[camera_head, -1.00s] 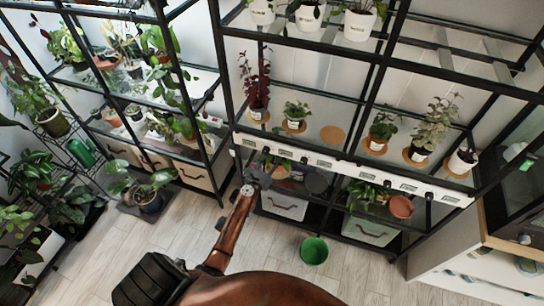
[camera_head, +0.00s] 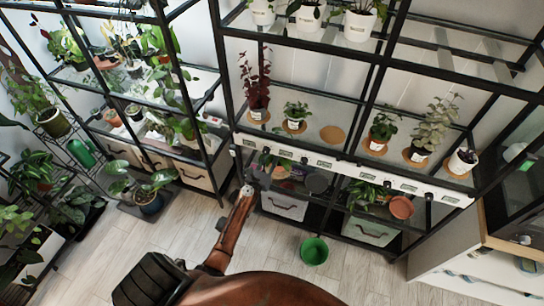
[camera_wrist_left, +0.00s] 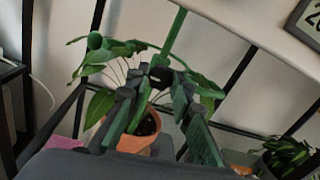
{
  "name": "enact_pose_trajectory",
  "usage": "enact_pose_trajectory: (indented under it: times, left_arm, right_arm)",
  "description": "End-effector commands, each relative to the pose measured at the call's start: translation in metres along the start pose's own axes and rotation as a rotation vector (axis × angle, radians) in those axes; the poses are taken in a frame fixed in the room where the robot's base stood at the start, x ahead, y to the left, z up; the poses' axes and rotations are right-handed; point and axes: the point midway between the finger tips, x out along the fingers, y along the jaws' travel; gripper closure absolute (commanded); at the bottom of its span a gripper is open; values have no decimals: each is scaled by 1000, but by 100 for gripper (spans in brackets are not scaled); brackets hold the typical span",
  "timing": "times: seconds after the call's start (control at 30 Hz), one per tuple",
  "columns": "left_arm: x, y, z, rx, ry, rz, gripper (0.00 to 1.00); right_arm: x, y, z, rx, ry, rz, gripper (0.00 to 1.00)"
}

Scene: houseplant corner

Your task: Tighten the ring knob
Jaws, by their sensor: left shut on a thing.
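In the left wrist view, a small black round part (camera_wrist_left: 160,75), which looks like the ring knob, sits at the lower end of a green stake (camera_wrist_left: 174,32). My left gripper (camera_wrist_left: 161,84) has its fingertips on either side of this part and is shut on it; the fingers hide some of it. Behind is a leafy plant in a terracotta pot (camera_wrist_left: 144,136). In the head view, my left gripper (camera_head: 251,170) is small and dark at the left end of the white shelf rail (camera_head: 325,164), so its grip is unclear there. My right gripper is in neither view.
Black shelving frames surround the gripper, with potted plants close by. A dark-leaved plant (camera_head: 255,92) stands on the shelf above. A green bucket (camera_head: 314,251) stands on the floor. Another leafy plant (camera_wrist_left: 288,154) is at the wrist view's lower right. Open floor lies in front.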

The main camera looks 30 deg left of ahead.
Motion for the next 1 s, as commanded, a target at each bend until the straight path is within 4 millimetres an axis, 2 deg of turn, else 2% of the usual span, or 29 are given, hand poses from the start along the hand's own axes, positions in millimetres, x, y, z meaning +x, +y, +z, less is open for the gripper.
enact_pose_trajectory:
  times: [0.27,1.0]
  left_arm:
    - [0,0,1,150,10,1,100]
    - [0,-1,2,842,51,7,100]
  right_arm:
    - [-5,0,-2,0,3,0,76]
    - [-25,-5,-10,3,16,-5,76]
